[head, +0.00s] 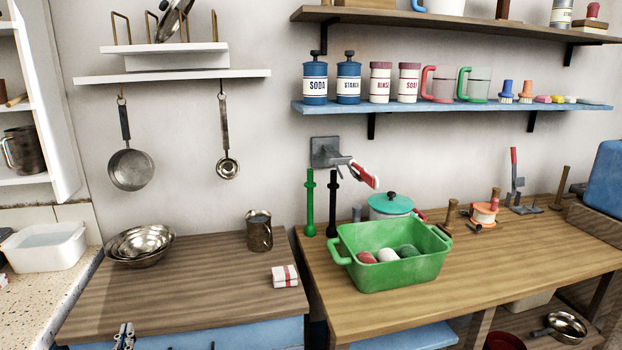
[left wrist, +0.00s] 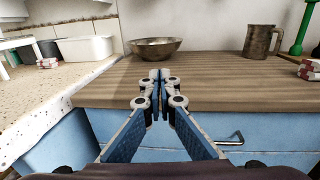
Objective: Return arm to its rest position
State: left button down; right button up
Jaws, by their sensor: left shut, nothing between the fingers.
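My left gripper (head: 125,336) shows at the bottom left edge of the head view, in front of the wooden worktop (head: 185,300). Most of the left arm is out of the frame. In the left wrist view the left gripper (left wrist: 156,76) has its fingertips together with nothing between them. It points toward the front edge of the worktop and the metal bowls (left wrist: 155,48), clear of them. My right gripper is not in view.
Nested metal bowls (head: 140,243), a metal mug (head: 259,232) and a folded striped cloth (head: 285,276) are on the left worktop. A green tub (head: 400,273) with several balls stands on the right bench. A blue drawer front (left wrist: 215,125) with a handle lies below the worktop.

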pick_arm(q)
jog(key=s+d+f+n+g+h, duration=0.1)
jog(key=s+d+f+n+g, duration=0.3)
jog(key=f, duration=0.9)
jog(key=s+a+f+n+g+h, duration=0.15)
jog(key=s+f+n, duration=0.35)
jog(key=s+f, duration=0.5)
jog(key=s+d+f+n+g+h, duration=0.1)
jog(key=s+d+f+n+g, duration=0.25)
jog(key=f, duration=1.15)
jog(key=s+d+f+n+g+h, duration=0.1)
jog(key=s+d+f+n, duration=0.3)
jog(key=s, duration=0.8)
jog(key=s+d+f+n+g, duration=0.3)
jog(key=s+f+n, duration=0.4)
jog(key=s, duration=0.5)
jog(key=s+d+f+n+g+h, duration=0.1)
jog(key=s+d+f+n+g, duration=0.2)
jog(key=s+d+f+n, duration=0.2)
jog(key=s+f+n, duration=0.1)
jog(key=s+f, duration=0.2)
jog(key=s, duration=0.4)
jog(key=shift+d+h, duration=0.3)
jog(key=shift+h, duration=0.05)
